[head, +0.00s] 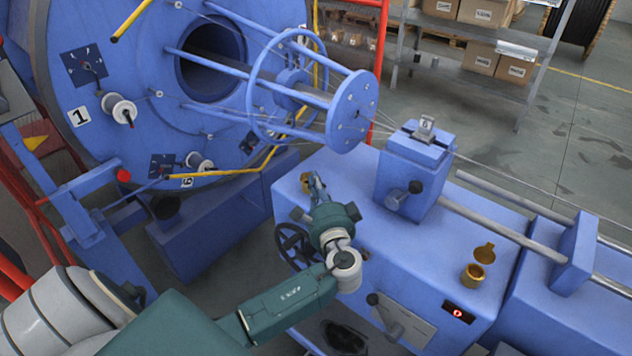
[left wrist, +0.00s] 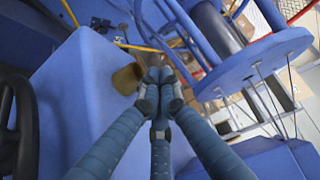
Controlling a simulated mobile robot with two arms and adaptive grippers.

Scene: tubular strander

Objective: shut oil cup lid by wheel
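The oil cup by the wheel is a small brass piece (head: 306,183) on the left end of the blue machine housing, partly behind my gripper in the head view. It also shows as a brass shape (left wrist: 126,78) in the left wrist view, just left of my fingertips. I cannot tell how its lid stands. The black handwheel (head: 288,240) is on the housing's side below it. My left gripper (head: 316,180) is beside the cup; in the left wrist view its fingers (left wrist: 158,88) are drawn together with nothing visible between them. My right gripper is not in view.
A second brass oil cup (head: 473,275) with its lid (head: 485,253) raised stands at the right on the housing (head: 400,262). A blue block with a knob (head: 413,170) stands behind. The large blue drum (head: 150,60) and round strander plate (head: 354,111) are close beyond my gripper.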

